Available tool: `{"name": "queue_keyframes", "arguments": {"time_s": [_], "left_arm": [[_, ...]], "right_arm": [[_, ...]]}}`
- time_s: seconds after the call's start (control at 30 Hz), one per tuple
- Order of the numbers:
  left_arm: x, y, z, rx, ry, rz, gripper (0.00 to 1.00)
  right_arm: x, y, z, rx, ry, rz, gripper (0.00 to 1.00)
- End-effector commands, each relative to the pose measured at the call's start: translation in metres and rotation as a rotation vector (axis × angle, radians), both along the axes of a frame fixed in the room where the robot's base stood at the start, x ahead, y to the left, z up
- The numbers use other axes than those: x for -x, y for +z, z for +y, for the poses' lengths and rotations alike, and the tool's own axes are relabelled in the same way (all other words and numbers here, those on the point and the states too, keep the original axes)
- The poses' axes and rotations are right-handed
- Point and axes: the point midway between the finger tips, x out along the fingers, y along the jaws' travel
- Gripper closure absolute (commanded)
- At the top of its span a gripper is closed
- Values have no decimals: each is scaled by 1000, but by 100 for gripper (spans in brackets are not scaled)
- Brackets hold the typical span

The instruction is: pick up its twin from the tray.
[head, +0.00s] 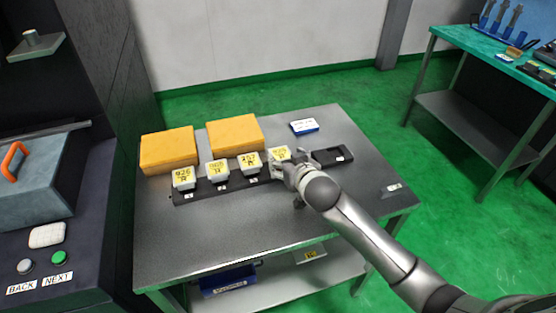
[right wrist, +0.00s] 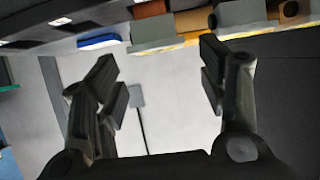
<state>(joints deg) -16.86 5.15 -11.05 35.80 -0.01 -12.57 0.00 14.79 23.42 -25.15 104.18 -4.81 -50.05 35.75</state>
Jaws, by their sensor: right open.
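A black tray (head: 238,186) on the grey table holds a row of several pale blocks with yellow labels. The leftmost block (head: 184,178) seems to read 926 R. To its right are a block (head: 217,169) that seems to read 908 R and a block (head: 250,161) that seems to read 257 R. The rightmost block (head: 279,153) is partly hidden by my right gripper (head: 286,172), and its number is hard to read. In the right wrist view my right gripper (right wrist: 160,90) is open, with nothing between its fingers. My left gripper is not in view.
Two orange-yellow blocks (head: 169,150) (head: 235,134) lie behind the tray. A black holder (head: 332,156) with a recess lies right of the row. The table's front (head: 230,240) is clear. A machine panel (head: 50,270) borders the left.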

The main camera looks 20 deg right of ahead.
Motion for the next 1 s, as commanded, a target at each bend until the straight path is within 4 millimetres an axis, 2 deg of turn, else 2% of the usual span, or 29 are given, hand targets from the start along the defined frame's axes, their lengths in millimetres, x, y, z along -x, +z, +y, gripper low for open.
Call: {"name": "queue_keyframes", "arguments": {"time_s": [0.07, 0.17, 0.37, 0.53, 0.73, 1.0], "left_arm": [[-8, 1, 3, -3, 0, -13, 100], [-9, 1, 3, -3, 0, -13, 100], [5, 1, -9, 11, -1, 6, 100], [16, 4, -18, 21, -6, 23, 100], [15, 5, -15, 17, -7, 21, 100], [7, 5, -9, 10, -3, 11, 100]], "right_arm": [[-10, -4, 0, 0, -1, 1, 34], [-17, -8, 1, 0, 1, 1, 34], [-26, -12, 1, 1, 0, 1, 34], [-44, -20, 1, 3, 0, 2, 34], [-62, -30, 3, 2, 2, 1, 34], [-67, -33, 3, 1, 2, 2, 34]]}}
